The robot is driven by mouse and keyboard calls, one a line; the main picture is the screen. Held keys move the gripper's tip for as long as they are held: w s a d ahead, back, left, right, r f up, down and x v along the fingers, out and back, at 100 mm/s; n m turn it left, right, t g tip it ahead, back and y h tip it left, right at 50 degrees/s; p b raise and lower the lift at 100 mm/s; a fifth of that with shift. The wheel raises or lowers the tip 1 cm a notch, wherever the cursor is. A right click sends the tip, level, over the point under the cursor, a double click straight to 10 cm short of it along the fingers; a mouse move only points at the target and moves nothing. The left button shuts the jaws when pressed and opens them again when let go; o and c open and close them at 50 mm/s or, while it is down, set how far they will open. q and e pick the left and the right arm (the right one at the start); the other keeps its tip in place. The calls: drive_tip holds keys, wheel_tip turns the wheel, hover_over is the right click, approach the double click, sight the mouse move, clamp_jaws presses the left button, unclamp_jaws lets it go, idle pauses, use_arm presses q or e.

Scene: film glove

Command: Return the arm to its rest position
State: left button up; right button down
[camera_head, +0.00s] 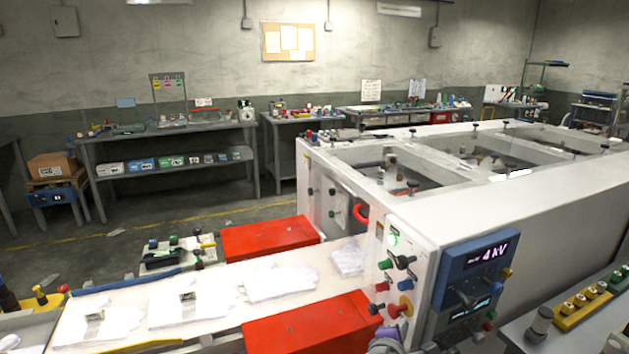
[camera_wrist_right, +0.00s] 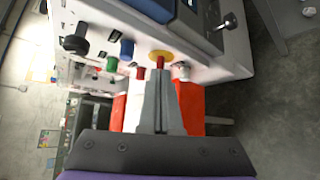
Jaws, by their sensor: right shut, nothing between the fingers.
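My right gripper (camera_wrist_right: 160,78) is shut and empty in the right wrist view, its fingers together in front of the control panel's knobs. My left gripper is not in view.
The big white machine (camera_head: 560,205) fills the right, with a blue "4 kV" display (camera_head: 478,268). White gloves (camera_head: 280,283) lie on the feed table between two red covers (camera_head: 270,238) (camera_head: 312,334). A bench with yellow switches (camera_head: 570,308) stands at lower right. Open floor (camera_head: 150,222) lies behind.

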drive_tip(key=s+d+f+m+g+y, duration=0.25)
drive_tip(key=s+m, duration=0.45)
drive_tip(key=s, duration=0.4)
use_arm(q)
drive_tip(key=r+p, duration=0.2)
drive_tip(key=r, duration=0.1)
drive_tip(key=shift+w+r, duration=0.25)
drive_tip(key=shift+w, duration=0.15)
use_arm(e)
drive_tip(key=s+a+f+m+g+y, duration=0.2)
drive_tip(key=s+a+f+m, duration=0.1)
drive_tip(key=s+m, duration=0.2)
drive_tip(key=s+a+f+m+g+y, duration=0.1)
drive_tip(key=s+m, duration=0.4)
drive_tip(key=s, duration=0.5)
wheel_tip(320, 180, down, 2)
drive_tip(key=shift+a+g+y, duration=0.35)
drive_tip(key=shift+a+y, duration=0.4)
drive_tip(key=shift+a, duration=0.25)
drive_tip(key=c, duration=1.5)
unclamp_jaws()
drive_tip(key=shift+s, duration=0.1)
drive_tip(key=shift+c, duration=0.2)
